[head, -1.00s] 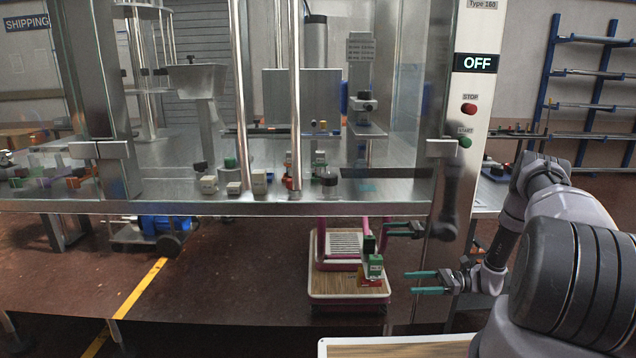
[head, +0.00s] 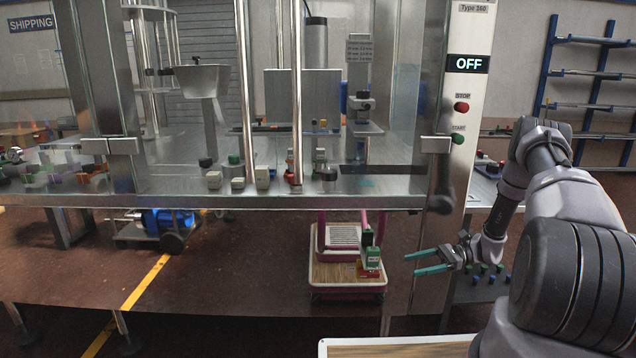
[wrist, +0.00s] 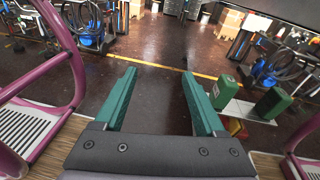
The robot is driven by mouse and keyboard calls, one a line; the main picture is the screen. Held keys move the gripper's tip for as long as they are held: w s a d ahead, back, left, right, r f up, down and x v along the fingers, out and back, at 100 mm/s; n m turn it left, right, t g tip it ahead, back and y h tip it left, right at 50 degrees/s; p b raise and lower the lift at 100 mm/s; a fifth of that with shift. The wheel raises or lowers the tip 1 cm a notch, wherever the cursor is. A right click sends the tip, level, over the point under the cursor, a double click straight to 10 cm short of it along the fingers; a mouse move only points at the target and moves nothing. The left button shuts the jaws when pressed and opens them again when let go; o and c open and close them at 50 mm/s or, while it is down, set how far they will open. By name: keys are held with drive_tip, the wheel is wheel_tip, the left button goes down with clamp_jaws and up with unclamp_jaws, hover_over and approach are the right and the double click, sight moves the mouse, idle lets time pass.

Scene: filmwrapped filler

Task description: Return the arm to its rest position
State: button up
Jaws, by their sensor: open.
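My gripper (head: 432,262) has two teal fingers and is open. Nothing shows between its fingers. In the head view it is in front of the machine, right of and apart from a cart (head: 349,286) with a wood top and pink frame. In the wrist view the open fingers (wrist: 157,92) point out over the dark floor. My arm comes in from the right edge of the head view.
The machine's metal table (head: 250,200) spans the middle. A wood-topped surface (head: 400,348) lies at the front.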

drive_tip(key=s+a+r+n+h, duration=0.2)
drive_tip(key=r+n+h, duration=0.25)
drive_tip(key=r, duration=0.95)
drive_tip(key=s+a+r+n+h, duration=0.25)
drive_tip(key=r+h, duration=0.25)
drive_tip(key=r, duration=1)
drive_tip(key=s+r+n+t+h, duration=0.4)
drive_tip(key=s+r+t, duration=0.5)
drive_tip(key=s+r, duration=0.8)
drive_tip(key=shift+s+a+r+n+h, duration=0.2)
drive_tip(key=shift+s+a+n+h, duration=0.2)
drive_tip(key=shift+s, duration=0.7)
